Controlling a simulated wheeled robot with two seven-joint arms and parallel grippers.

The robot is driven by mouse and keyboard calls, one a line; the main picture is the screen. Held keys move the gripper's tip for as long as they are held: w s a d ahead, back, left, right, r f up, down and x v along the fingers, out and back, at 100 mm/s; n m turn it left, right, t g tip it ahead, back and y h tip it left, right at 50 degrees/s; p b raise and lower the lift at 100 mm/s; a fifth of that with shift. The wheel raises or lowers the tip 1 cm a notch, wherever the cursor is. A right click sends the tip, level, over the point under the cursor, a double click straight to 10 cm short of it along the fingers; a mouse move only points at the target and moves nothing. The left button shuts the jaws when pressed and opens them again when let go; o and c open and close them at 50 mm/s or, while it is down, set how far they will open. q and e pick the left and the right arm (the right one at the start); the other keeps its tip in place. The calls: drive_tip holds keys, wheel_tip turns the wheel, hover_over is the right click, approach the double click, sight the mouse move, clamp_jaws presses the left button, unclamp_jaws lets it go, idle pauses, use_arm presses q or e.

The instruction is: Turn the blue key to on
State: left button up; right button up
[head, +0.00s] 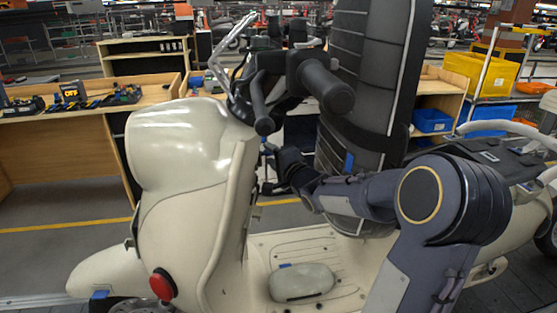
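A cream scooter (178,145) stands in front of me with its handlebar at the top middle. My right arm reaches in from the lower right, and my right gripper (278,168) is at the inner side of the scooter's front shield, below the handlebar. The gripper is dark and small here, and I cannot tell whether its fingers are open or shut. A small blue spot shows just above the gripper by the shield; it may be the blue key, but it is too small to be sure. My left gripper is not in view.
A tall black ribbed pad (372,70) stands upright behind my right arm. A grey rounded object (302,283) lies on the scooter's footboard. Wooden workbenches (150,88) and a yellow bin (482,72) stand behind. Another scooter is at the right.

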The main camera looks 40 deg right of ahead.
drive_tip(key=shift+w, duration=0.5)
drive_tip(key=shift+c, duration=0.2)
drive_tip(key=c, duration=0.7)
clamp_jaws()
drive_tip(key=shift+r+p, duration=0.2)
drive_tip(key=shift+p, duration=0.55)
drive_tip(key=g+p, duration=0.1)
drive_tip(key=p, duration=0.3)
drive_tip(key=shift+m+g, duration=0.4)
drive_tip(key=shift+g, duration=0.5)
